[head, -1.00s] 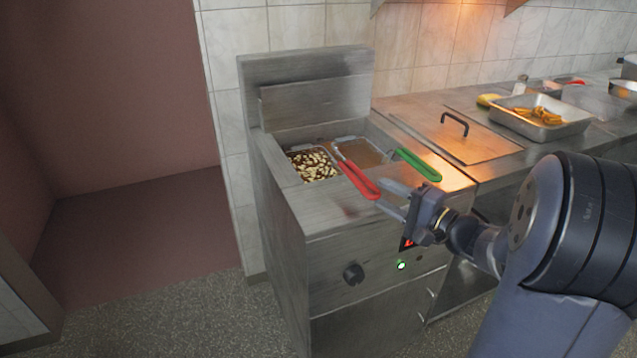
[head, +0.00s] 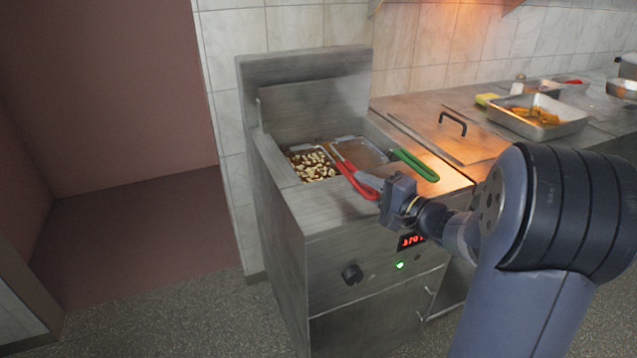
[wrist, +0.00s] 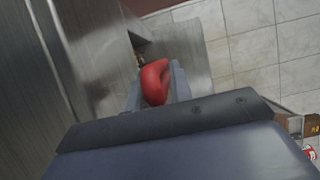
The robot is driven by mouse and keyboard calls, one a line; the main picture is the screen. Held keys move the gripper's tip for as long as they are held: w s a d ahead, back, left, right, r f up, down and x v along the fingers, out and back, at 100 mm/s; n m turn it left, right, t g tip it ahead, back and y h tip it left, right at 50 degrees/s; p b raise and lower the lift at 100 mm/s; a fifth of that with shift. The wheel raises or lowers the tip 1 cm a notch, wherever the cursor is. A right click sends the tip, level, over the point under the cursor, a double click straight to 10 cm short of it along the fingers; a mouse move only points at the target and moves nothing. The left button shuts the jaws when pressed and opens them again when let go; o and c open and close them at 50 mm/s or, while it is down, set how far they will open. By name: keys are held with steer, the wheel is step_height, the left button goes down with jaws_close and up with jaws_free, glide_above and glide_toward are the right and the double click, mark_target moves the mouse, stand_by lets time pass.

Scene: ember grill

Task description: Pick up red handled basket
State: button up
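The red-handled basket, holding pale chunks (head: 314,166), sits in the left side of the fryer (head: 290,205). Its red handle (head: 352,177) slopes toward the front right. My gripper (head: 369,181) is at the near end of this handle. In the wrist view the red handle (wrist: 155,82) lies between the two fingers of my gripper (wrist: 157,88), one on each side. The fingers look open around it; whether they touch it is hard to see. The far finger is mostly hidden in the head view.
A green handle (head: 414,165) lies just right of the red one, over the fryer's right side. A metal lid with a black grip (head: 453,123) and a tray of food (head: 540,122) are on the counter to the right. The floor at left is clear.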

jaws_close()
steer(key=shift+r, duration=0.1)
step_height(320, 180, up, 10)
steer(key=shift+p, duration=0.55)
step_height(320, 180, up, 14)
steer(key=p, duration=0.8)
steer(key=shift+r, duration=0.25)
